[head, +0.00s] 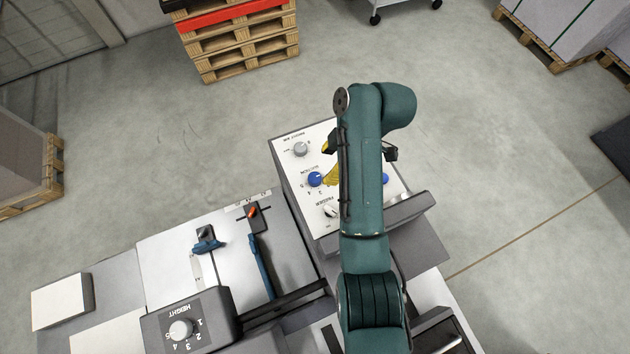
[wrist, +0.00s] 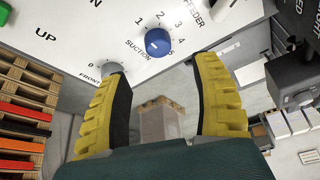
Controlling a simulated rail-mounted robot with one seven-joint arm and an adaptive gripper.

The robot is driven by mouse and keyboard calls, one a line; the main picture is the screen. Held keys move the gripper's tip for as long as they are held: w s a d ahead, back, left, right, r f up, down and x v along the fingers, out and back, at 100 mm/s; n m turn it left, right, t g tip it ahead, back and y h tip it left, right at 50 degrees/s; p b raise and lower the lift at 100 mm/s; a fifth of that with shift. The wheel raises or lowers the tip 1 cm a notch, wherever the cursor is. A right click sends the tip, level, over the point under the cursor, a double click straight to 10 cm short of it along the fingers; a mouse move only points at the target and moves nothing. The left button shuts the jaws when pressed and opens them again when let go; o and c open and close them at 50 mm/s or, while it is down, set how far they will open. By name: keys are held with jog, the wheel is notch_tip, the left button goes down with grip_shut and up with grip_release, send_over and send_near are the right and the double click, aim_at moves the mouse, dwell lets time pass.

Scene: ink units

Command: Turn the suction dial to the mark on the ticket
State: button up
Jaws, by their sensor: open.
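The blue suction dial (wrist: 158,42) sits on the white panel in the wrist view, with numbers around it and the word SUCTION beside it. In the head view the blue dial (head: 315,179) is just left of my arm. My gripper (wrist: 163,68) is open, its two yellow fingers spread wide and empty. In the wrist view the dial shows beyond the fingertips, between them in the picture and apart from both. In the head view my arm hides most of the gripper; one yellow finger shows beside the dial. I cannot read the dial's pointer or identify the ticket.
Grey front dial (head: 300,149) and feeder dial (head: 330,210) flank the suction dial on the panel. A green UP button (wrist: 25,111) is on the panel's left in the wrist view. A height dial (head: 181,329) is lower left. Open floor lies beyond the panel.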

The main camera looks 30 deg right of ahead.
aim_at(315, 178)
jog(key=x, duration=0.9)
jog(key=shift+w+b, duration=0.15)
jog(key=shift+b, duration=0.25)
grip_shut()
